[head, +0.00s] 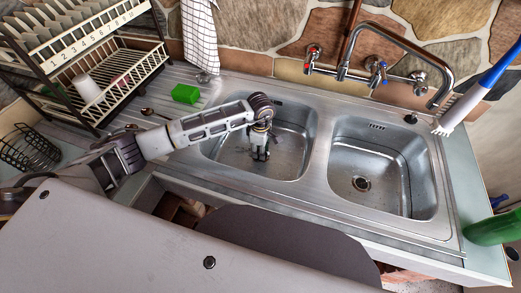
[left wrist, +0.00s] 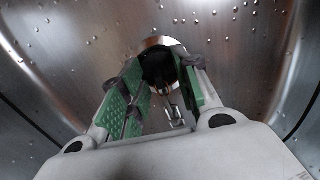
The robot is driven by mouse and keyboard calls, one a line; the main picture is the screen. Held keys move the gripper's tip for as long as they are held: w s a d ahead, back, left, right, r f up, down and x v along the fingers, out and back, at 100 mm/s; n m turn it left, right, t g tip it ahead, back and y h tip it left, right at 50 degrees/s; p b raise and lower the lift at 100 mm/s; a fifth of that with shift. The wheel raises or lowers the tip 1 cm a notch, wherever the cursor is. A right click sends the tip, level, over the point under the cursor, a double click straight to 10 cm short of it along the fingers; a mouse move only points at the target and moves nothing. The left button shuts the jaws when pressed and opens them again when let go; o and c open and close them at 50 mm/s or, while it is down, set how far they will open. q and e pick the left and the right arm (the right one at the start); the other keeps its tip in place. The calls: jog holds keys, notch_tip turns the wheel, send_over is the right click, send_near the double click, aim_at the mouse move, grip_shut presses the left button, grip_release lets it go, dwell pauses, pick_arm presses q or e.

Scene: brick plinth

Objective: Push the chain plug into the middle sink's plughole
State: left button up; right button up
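My left gripper (head: 261,153) points down into the left of the two basins in view (head: 225,148), low over its floor. In the left wrist view its green-padded fingers (left wrist: 164,75) are closed around the dark chain plug (left wrist: 160,68). A small metal piece (left wrist: 174,112), which looks like the plug's ring or chain, shows between the pads. The shiny rim of the plughole (left wrist: 160,42) shows just beyond the plug. Whether the plug is in the hole or just above it cannot be told. My right gripper is not in view.
The right basin (head: 350,178) is empty, with an open plughole (head: 361,184). Taps (head: 378,72) rise behind the basins. A green sponge (head: 186,94) and a dish rack (head: 130,72) are at the left. A blue-handled brush (head: 480,90) and a green bottle (head: 495,228) are at the right.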

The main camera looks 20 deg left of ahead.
pick_arm(q)
jog(key=shift+r, duration=4)
jog(key=shift+r, duration=0.15)
